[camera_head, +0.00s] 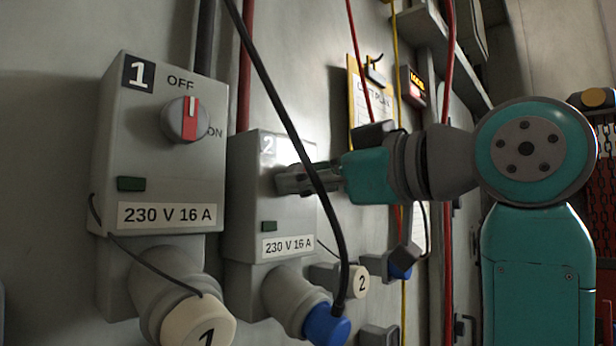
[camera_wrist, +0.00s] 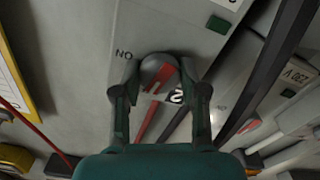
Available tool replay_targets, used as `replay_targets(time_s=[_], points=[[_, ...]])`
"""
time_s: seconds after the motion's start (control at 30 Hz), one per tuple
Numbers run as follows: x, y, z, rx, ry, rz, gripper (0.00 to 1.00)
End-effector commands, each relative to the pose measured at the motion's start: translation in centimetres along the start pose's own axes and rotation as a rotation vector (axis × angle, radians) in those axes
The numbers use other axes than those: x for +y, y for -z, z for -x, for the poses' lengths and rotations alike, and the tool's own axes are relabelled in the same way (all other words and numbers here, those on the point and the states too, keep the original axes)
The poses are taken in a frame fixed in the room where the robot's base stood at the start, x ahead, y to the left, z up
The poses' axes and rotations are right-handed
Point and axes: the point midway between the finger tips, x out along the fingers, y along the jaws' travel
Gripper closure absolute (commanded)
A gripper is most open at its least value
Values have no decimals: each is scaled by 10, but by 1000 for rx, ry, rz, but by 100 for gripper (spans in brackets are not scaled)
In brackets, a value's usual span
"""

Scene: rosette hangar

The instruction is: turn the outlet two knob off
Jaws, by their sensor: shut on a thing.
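The outlet two box (camera_head: 291,213) is a grey wall unit marked 2, with a 230 V 16 A label. Its knob (camera_wrist: 158,68), round and grey with a red stripe, sits between my fingers in the wrist view. An ON label shows upside down beside it; an OFF label is not visible to me. The stripe's exact direction is hard to tell. My gripper (camera_head: 294,179) reaches the box from the right and is shut on the knob, hiding it in the head view. The gripper also shows in the wrist view (camera_wrist: 161,88).
The outlet one box (camera_head: 147,165) stands to the left, its red-striped knob (camera_head: 186,120) upright towards OFF. A black cable (camera_head: 290,128) hangs across my gripper down to a blue plug (camera_head: 327,325). Red and yellow cables run down the wall to the right.

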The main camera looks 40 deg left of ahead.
Motion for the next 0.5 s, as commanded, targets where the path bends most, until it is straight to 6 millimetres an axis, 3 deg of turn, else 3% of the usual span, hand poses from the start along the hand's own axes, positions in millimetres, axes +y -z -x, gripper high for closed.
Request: replay_targets(time_s=[0.5], points=[[0,-1,0,-2,1,217,92]])
